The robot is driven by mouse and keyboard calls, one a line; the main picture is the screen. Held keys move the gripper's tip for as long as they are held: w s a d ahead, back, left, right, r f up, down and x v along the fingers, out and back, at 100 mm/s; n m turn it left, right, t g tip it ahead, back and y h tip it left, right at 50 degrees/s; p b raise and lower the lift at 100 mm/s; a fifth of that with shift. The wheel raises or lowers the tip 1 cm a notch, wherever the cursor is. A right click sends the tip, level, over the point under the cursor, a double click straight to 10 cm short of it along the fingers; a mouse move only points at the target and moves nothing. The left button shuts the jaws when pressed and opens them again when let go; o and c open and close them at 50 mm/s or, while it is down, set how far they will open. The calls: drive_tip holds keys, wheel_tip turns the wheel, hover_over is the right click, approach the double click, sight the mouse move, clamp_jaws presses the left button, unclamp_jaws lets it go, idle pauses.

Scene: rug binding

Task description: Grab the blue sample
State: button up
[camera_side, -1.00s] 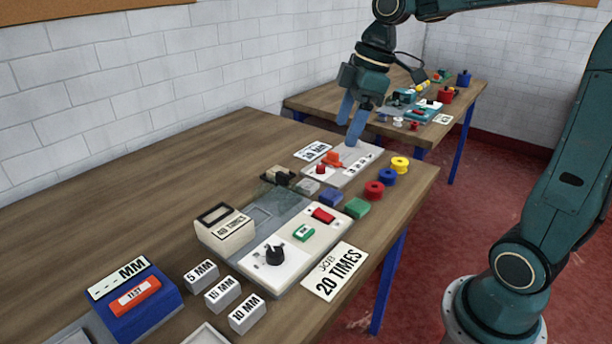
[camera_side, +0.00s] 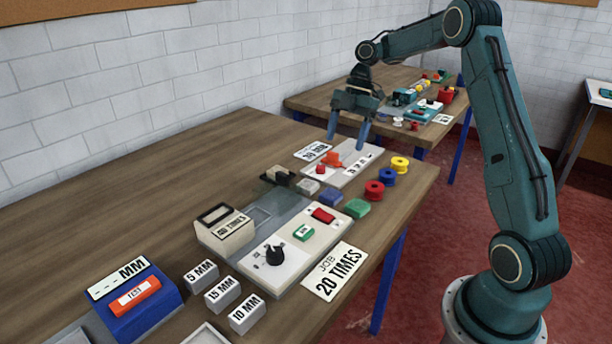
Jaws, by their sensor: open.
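The blue sample (camera_side: 331,197) is a small blue block on the near wooden table. It lies between a light grey sample (camera_side: 307,187) and a green sample (camera_side: 357,208), beside the right back edge of the machine. My gripper (camera_side: 347,142) points down with its two blue fingers apart and nothing between them. It is above and behind the blue sample in the picture, over or near the white panel with orange and red parts. Its exact height is hard to tell.
Red, blue and yellow spools (camera_side: 387,177) stand right of the samples near the table edge. The white panel (camera_side: 350,172) is behind them. The machine (camera_side: 285,262) with a dial is in front. A second table with equipment stands farther back.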

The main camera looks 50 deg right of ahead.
drive_tip(key=shift+d+f+n, duration=0.3)
drive_tip(key=shift+d+f, duration=0.15)
hover_over(333, 192)
drive_tip(key=d, duration=0.2)
drive_tip(key=shift+d+f, duration=0.2)
drive_tip(key=shift+f, duration=3.75)
drive_tip(key=shift+f, duration=0.1)
drive_tip(key=shift+x, duration=2.5)
drive_tip(key=shift+c, duration=0.4)
drive_tip(key=c, duration=1)
